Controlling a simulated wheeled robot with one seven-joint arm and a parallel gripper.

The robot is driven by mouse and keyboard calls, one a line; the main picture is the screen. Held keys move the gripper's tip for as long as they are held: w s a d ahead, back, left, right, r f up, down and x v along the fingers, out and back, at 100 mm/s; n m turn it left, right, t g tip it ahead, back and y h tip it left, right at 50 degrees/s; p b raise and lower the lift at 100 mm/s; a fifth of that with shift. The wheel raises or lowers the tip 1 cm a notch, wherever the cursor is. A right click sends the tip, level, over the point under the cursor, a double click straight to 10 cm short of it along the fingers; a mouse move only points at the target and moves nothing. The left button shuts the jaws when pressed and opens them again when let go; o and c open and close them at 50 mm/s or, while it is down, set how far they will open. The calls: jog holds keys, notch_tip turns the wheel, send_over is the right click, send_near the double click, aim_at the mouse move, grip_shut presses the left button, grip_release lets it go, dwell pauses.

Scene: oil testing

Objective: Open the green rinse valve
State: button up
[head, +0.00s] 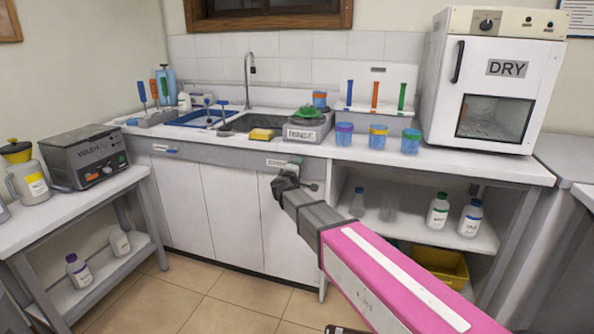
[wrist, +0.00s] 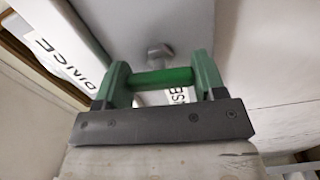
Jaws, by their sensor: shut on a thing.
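The green rinse valve's handle is a green bar (wrist: 163,78) in the wrist view, in front of a grey metal stem. My gripper (head: 286,178) is at the front of the counter, just below a small white label (head: 277,163). In the wrist view its two green fingers stand at either end of the bar, and it is shut on the handle. In the head view the handle is hidden behind my gripper. Part of a white label (wrist: 178,97) ending in "SE" shows behind the bar.
A station labelled RINSE (head: 304,134) stands on the counter above, beside the sink (head: 266,122). Several coloured cups and the DRY oven (head: 495,75) are to the right. White cabinet doors (head: 232,205) lie below left, an open shelf (head: 400,222) below right.

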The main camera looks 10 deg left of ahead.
jog(key=shift+n, duration=0.7)
jog(key=o, duration=0.9)
jog(key=s, duration=0.7)
jog(key=s+a, duration=0.1)
jog(key=s, duration=0.2)
jog(key=shift+s, duration=0.4)
